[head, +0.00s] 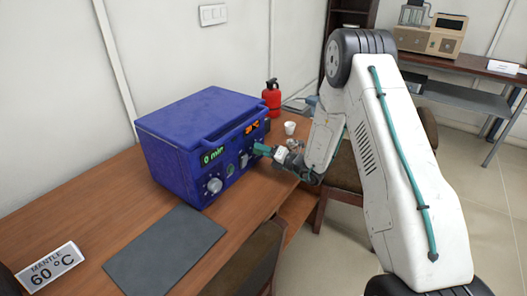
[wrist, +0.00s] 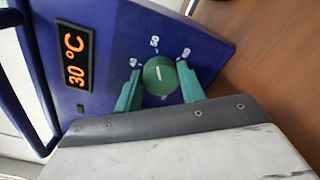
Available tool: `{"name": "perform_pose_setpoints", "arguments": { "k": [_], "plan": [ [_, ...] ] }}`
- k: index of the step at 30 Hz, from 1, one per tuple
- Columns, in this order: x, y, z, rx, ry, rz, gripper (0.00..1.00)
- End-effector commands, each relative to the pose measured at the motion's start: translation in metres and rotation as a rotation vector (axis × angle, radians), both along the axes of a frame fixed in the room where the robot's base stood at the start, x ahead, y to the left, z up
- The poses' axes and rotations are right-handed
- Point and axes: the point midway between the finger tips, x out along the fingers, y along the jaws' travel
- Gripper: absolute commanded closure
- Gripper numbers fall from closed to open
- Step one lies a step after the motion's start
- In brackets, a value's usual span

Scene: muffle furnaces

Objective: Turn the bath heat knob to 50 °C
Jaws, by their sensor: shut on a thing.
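The blue bath unit (head: 180,125) stands on the brown table, with its control panel facing my arm. In the wrist view the round green heat knob (wrist: 160,76) sits between the two teal fingers of my gripper (wrist: 161,84), which is shut on it. The orange display (wrist: 74,55) beside the knob reads 30 °C. In the head view my gripper (head: 263,150) covers the knob.
The unit's front also has a green "0 min" display (head: 212,157) and a silver knob (head: 214,186). A grey mat (head: 165,250) and a "MANTLE 60 °C" sign (head: 52,265) lie nearer.

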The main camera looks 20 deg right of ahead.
Motion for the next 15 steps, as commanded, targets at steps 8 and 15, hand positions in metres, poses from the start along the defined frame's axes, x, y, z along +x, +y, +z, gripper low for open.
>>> {"name": "perform_pose_setpoints", "arguments": {
  "k": [8,15],
  "plan": [
    [-0.0012,0.0006,-0.0016,0.0,0.004,0.001,0.39],
    [-0.0054,-0.0036,-0.0009,0.0,0.002,0.0,0.39]
  ]
}}
